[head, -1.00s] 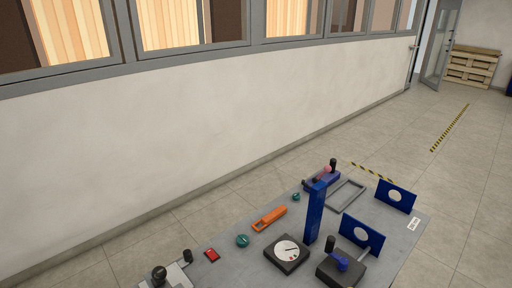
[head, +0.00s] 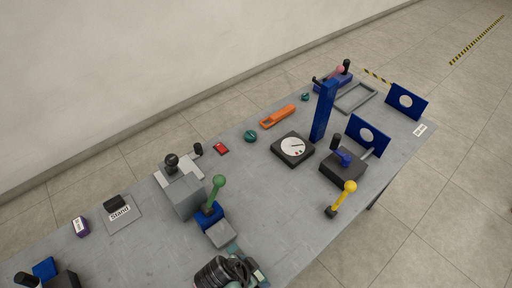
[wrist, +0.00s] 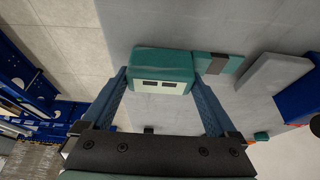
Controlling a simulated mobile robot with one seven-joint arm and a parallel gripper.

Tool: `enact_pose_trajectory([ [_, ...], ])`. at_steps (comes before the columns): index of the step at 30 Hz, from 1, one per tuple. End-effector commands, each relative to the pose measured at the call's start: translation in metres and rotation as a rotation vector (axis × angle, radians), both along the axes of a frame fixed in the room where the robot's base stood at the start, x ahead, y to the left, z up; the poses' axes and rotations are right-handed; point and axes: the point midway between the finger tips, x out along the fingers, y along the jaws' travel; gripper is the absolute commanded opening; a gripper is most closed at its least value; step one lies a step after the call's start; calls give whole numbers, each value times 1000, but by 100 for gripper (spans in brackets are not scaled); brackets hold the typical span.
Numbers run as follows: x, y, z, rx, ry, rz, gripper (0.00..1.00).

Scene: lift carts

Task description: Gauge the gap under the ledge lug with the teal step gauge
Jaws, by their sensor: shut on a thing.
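A grey block (head: 220,234) lies just beyond the gauge tip, beside a blue base with a green-knobbed lever (head: 216,190). Which part is the ledge lug, I cannot tell. I cannot see whether the gauge touches the grey block.
The grey table (head: 130,250) holds a larger grey block (head: 184,197), a Stand plate (head: 122,214), a yellow-knobbed lever (head: 342,198), a dial (head: 292,148), a blue post (head: 323,110) and an orange tool (head: 278,116). Bare tabletop lies left of my gripper.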

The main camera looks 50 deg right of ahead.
Motion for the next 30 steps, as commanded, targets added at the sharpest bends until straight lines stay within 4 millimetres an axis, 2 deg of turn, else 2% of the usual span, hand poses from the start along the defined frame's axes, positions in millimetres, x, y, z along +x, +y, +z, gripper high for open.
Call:
enact_pose_trajectory([
  [14,2,0,-1,1,0,0,29],
  [30,18,-4,-1,1,-2,1,29],
])
